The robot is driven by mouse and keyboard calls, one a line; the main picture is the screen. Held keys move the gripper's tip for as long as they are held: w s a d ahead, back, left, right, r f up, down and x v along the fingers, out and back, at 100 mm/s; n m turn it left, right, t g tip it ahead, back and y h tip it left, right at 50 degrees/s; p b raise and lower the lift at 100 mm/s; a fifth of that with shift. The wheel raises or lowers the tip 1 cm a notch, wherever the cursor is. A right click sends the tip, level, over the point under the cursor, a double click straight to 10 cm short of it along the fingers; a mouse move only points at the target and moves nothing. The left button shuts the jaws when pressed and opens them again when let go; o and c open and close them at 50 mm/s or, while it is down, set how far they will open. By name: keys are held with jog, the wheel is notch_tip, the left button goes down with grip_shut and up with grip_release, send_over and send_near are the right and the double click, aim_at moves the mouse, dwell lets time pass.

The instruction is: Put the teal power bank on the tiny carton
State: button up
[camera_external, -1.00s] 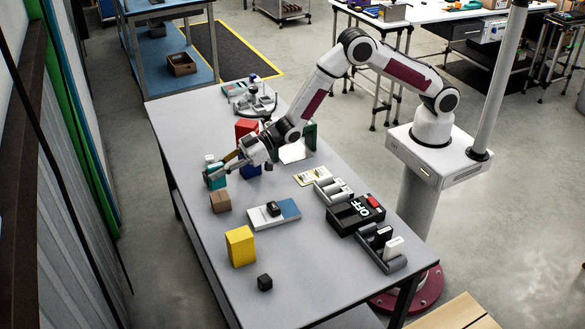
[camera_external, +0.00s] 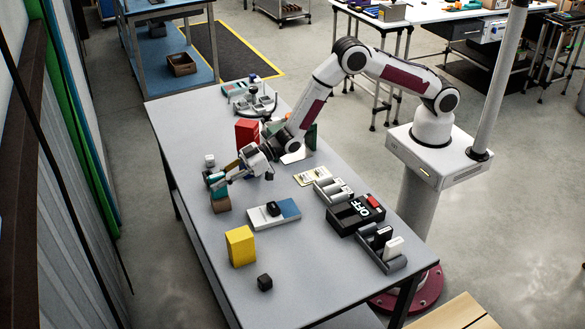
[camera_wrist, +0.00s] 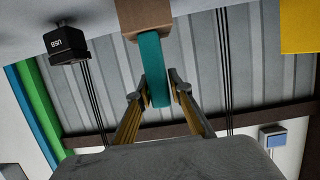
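The teal power bank (camera_external: 218,192) is held in my gripper (camera_external: 213,180). In the wrist view the power bank (camera_wrist: 153,68) stands on edge between the two fingertips (camera_wrist: 158,88), which appear to press on its sides. The tiny carton (camera_external: 221,205) is a small brown box near the table's left edge. In the wrist view the carton (camera_wrist: 145,17) is at the top, and the end of the power bank meets or overlaps it. I cannot tell whether they touch. The fingers and power bank partly hide the carton's top in the external view.
A yellow box (camera_external: 240,246) stands on the table nearer the external camera. A blue-and-white box (camera_external: 274,214) with a black cube on it lies to the right. A small cube (camera_external: 209,160) stands behind my gripper. A red box (camera_external: 246,131) stands farther back.

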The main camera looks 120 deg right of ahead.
jog(key=shift+o, duration=0.6)
jog(key=shift+r, duration=0.15)
jog(key=shift+s+r, duration=0.2)
jog(key=shift+s, duration=0.3)
jog(key=v, duration=1.1)
dwell(0.3)
